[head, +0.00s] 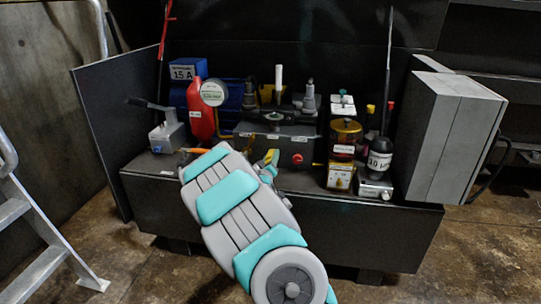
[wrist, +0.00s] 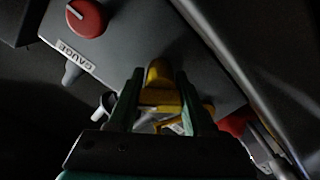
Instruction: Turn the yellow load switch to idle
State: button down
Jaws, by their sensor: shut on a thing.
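The yellow load switch (wrist: 160,76) sits on the face of a dark grey control box in the wrist view. My gripper (wrist: 158,84) has one green finger on each side of it and is shut on it. In the head view my gripper (head: 268,163) is at the front of the same control box (head: 250,137), and my arm hides part of that area. The switch's position marks cannot be read in either view.
A red knob (wrist: 87,18) and a label reading GAUGE (wrist: 76,54) are beside the switch. A red bottle (head: 201,122) stands left of the control box, and an amber jar (head: 345,137) stands to its right. A large grey box (head: 445,135) is at the right end.

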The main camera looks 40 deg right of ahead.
jog(key=n, duration=0.5)
jog(key=shift+n, duration=0.3)
jog(key=shift+f+n+b, duration=0.1)
jog(key=shift+n+b, duration=0.2)
jog(key=shift+n, duration=2)
jog(key=shift+c, duration=1.6)
grip_release()
jog(key=shift+a, duration=0.15)
jog(key=shift+v, duration=3.8)
